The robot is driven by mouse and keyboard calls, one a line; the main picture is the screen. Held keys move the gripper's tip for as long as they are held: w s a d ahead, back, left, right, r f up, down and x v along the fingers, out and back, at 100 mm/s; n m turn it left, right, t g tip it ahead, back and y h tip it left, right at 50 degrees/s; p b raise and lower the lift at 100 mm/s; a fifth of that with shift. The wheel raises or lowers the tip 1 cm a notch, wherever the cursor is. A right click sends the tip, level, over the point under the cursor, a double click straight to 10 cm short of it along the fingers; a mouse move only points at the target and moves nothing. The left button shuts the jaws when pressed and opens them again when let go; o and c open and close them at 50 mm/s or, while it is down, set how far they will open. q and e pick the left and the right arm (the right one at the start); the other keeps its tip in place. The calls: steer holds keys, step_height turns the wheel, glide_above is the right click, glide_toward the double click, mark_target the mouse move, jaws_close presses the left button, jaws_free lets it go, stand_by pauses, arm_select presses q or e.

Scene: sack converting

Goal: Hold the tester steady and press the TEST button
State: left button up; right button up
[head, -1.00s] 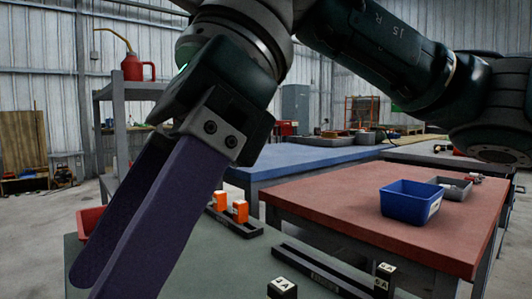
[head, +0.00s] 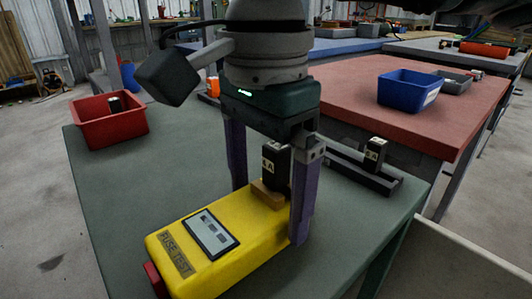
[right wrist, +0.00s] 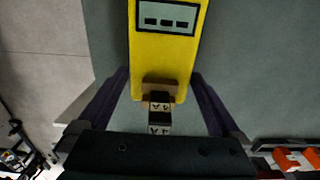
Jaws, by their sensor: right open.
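The yellow tester (head: 222,250) lies on the green-grey table, with a "FUSE TEST" label and a small display on top. A red part (head: 155,280) shows at its near left end; I cannot read any marking on it. A black fuse block (head: 275,165) with a white label stands upright in a tan holder (head: 268,195) at the tester's far end. My right gripper (head: 270,214) points down and is open, its purple fingers on either side of that end and of the fuse. The right wrist view shows the fuse (right wrist: 159,100) between the fingers, with gaps. My left gripper is out of view.
A red bin (head: 108,128) with a black block in it stands at the table's back left. A dark rack (head: 350,172) holding a black block is right of the gripper. A blue bin (head: 408,88) sits on the red table beyond. The green-grey table's left part is clear.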

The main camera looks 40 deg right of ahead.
steer(key=shift+f, duration=0.5)
steer(key=shift+c, duration=0.2)
steer(key=c, duration=1.4)
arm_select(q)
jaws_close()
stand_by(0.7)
